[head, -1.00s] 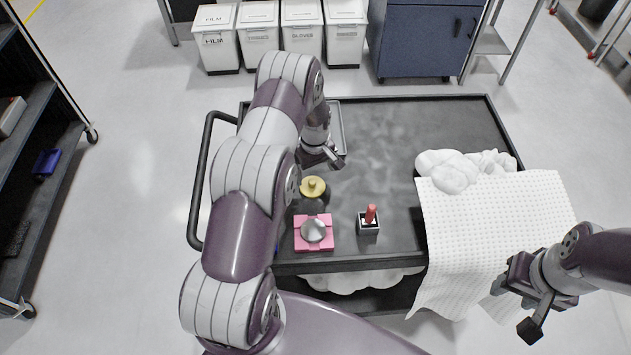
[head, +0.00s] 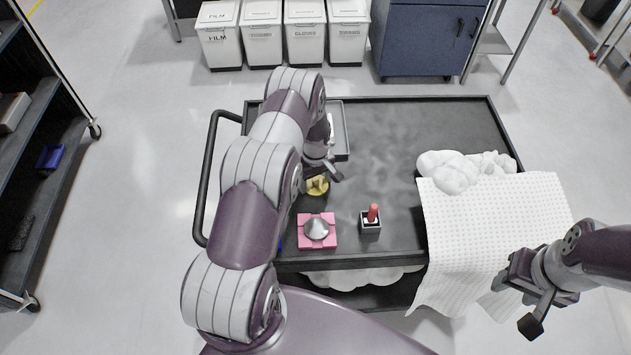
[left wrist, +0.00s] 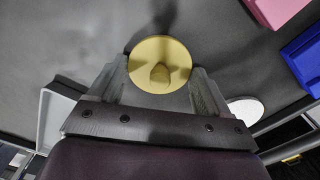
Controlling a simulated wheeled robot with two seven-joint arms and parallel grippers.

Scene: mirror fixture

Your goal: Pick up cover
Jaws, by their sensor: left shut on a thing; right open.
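The cover, a round gold disc with a small knob on top, shows in the head view (head: 317,187) near the left front of the dark cart. It also fills the middle of the left wrist view (left wrist: 178,56). My right gripper (head: 524,286) is open and empty at the far right, over the white cloth's edge.
A pink block with a silver dome (head: 317,229) sits in front of the cover. A red-tipped stick stands in a grey cube holder (head: 371,222) to its right. A grey tray (head: 342,145) lies behind. White cloth (head: 490,215) covers the cart's right side. The cart's middle is clear.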

